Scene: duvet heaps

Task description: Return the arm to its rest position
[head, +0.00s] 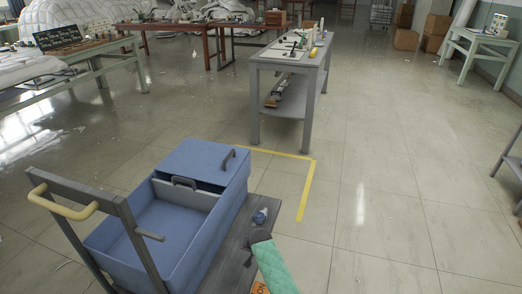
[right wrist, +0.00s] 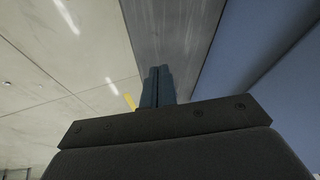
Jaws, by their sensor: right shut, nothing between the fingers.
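My right gripper (right wrist: 157,88) shows in the right wrist view, its two dark blue fingers together with nothing between them. Below it in that view lie the grey deck of a cart (right wrist: 165,35) and a blue bin wall (right wrist: 240,40). In the head view the right gripper (head: 260,216) is over the deck at the bottom centre, just right of the blue bin, at the end of a green-covered arm. Whether it touches the deck I cannot tell. My left gripper is in neither view.
The cart carries a blue bin (head: 178,232) with a partly covering lid (head: 195,158) and a yellow-gripped push handle (head: 62,203) at left. A grey table (head: 285,62) stands ahead, yellow floor tape (head: 308,190) before it. Open floor (head: 390,200) lies to the right.

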